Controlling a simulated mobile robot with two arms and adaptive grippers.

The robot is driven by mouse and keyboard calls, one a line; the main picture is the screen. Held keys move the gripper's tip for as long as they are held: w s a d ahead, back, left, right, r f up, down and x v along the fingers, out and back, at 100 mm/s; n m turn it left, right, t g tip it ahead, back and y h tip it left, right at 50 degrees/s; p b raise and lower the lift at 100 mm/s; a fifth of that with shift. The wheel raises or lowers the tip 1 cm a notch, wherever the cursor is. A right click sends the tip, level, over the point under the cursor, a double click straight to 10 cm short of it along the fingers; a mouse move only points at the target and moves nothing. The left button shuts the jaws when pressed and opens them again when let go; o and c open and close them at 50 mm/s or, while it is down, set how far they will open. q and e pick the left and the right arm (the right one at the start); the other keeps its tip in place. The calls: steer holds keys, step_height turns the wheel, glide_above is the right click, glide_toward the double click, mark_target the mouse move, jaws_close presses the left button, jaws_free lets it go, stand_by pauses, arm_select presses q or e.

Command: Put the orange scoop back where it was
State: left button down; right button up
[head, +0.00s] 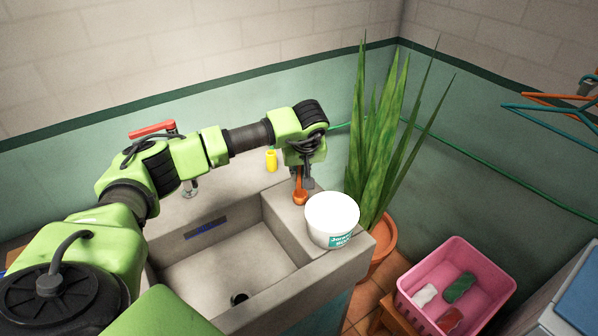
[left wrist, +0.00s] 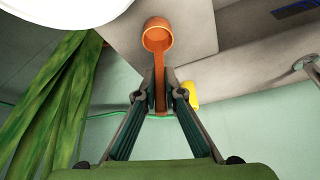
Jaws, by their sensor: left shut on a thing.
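The orange scoop (head: 299,198) is in my left gripper (head: 304,178), above or at the sink's right-hand ledge, just behind and left of a white tub (head: 332,214). In the left wrist view my left gripper (left wrist: 161,88) is shut on the handle, and the scoop's round cup (left wrist: 157,36) sticks out beyond the fingertips. I cannot tell whether the cup touches the ledge. The tub's top looks plain white; its edge shows at the upper left of the wrist view (left wrist: 60,8). My right gripper is not in view.
The concrete sink (head: 210,262) has an empty basin. A yellow bottle (head: 271,161) stands on its back ledge, near my left arm. A tall potted plant (head: 375,150) is close on the right. A pink basket (head: 455,285) with several items sits lower right. Hangers (head: 555,108) hang far right.

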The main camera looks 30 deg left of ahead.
arm_select(q)
steer(key=shift+f, duration=0.2)
steer(key=c, duration=2.1)
jaws_free()
steer(key=shift+r, duration=0.1)
steer(key=shift+c, duration=0.2)
steer(key=shift+r, duration=0.25)
steer(key=b+v, duration=0.2)
steer(key=v, duration=1)
steer(key=shift+b, duration=0.3)
steer(key=shift+w+f, duration=0.1)
